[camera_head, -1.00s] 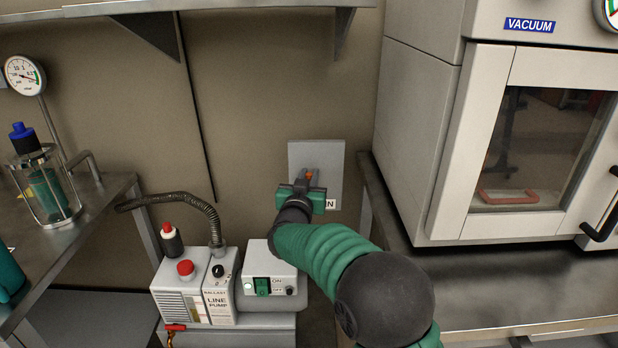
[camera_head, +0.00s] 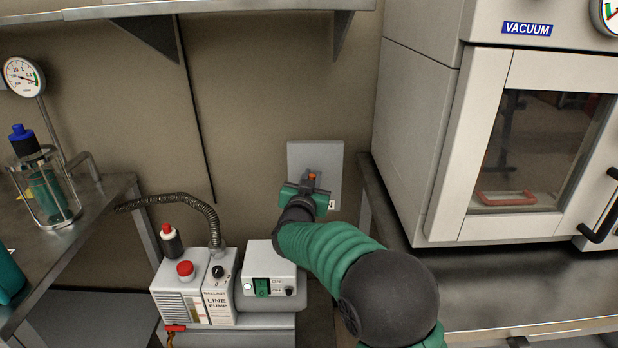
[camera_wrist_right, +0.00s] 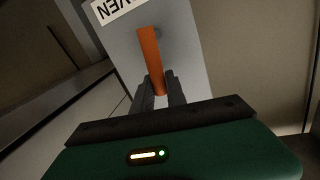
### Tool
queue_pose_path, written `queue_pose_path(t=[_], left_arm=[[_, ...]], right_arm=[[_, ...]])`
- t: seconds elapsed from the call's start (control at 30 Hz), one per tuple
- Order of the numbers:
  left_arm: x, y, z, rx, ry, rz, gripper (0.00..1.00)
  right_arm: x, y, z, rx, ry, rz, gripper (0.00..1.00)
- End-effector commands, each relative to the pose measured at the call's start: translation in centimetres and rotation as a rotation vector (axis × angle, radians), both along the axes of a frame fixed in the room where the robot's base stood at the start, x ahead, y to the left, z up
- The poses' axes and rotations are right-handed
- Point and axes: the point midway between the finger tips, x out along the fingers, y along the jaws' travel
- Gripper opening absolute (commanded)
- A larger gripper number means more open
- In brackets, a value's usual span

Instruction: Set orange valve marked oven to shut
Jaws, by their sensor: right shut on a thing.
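The orange valve (camera_head: 312,176) is on a grey plate (camera_head: 329,158) fixed to the wall, left of the vacuum oven. Only a small orange part shows in the head view, above my gripper. In the right wrist view its handle (camera_wrist_right: 150,55) is a long orange bar in front of the plate, tilted in the picture, with its near end between my fingers. A white label reading "VEN" in part (camera_wrist_right: 117,10) is on the plate. My right gripper (camera_head: 309,183) is shut on the handle; its dark fingers also show in the wrist view (camera_wrist_right: 160,92). My left gripper is out of view.
The vacuum oven (camera_head: 450,150) stands on a metal bench at right. The line pump (camera_head: 205,290) with its hose and a switch box (camera_head: 271,270) are below left of the valve. A shelf (camera_head: 190,8) overhangs the wall.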

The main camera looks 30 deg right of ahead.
Motion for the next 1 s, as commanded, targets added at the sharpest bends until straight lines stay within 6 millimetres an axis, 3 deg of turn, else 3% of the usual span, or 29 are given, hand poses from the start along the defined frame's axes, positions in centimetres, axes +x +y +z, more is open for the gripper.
queue_pose_path(t=[0.47,0.77,1.0], left_arm=[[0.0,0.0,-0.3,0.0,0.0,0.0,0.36],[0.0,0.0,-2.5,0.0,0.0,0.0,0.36],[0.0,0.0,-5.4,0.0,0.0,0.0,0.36]], right_arm=[[-1.4,-2.2,-1.3,0.368,-0.223,-0.002,0.0],[-2.1,-3.4,-2.8,0.611,-0.373,-0.003,0.0],[-2.6,-4.1,-4.2,0.805,-0.493,-0.004,0.0]])
